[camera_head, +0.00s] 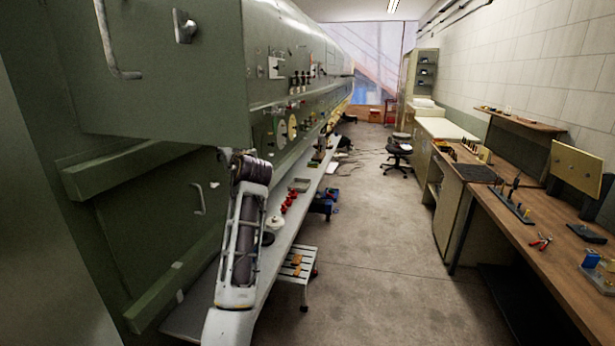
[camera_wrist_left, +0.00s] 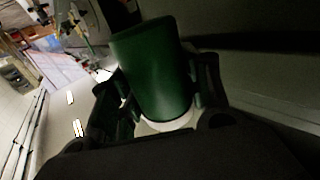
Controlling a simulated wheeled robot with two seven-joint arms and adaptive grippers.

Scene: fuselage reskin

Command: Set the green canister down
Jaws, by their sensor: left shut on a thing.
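The green canister (camera_wrist_left: 155,70) fills the middle of the left wrist view. It is a dark green cylinder with a pale end (camera_wrist_left: 168,124) towards the camera. My left gripper (camera_wrist_left: 162,92) is shut on it, with one dark finger on each side. In the head view my left arm reaches up beside the long grey-green fuselage, over a narrow pale ledge. The canister and the fingertips cannot be made out there; the wrist hides them. I cannot tell the canister's distance from any surface. My right gripper is in neither view.
The grey-green fuselage (camera_head: 165,75) stands close on the left. The ledge (camera_head: 268,262) below it carries red knobs (camera_head: 288,203) and small parts. A low step stool (camera_head: 297,266) stands beside it. A wooden workbench (camera_head: 530,240) with tools lines the right.

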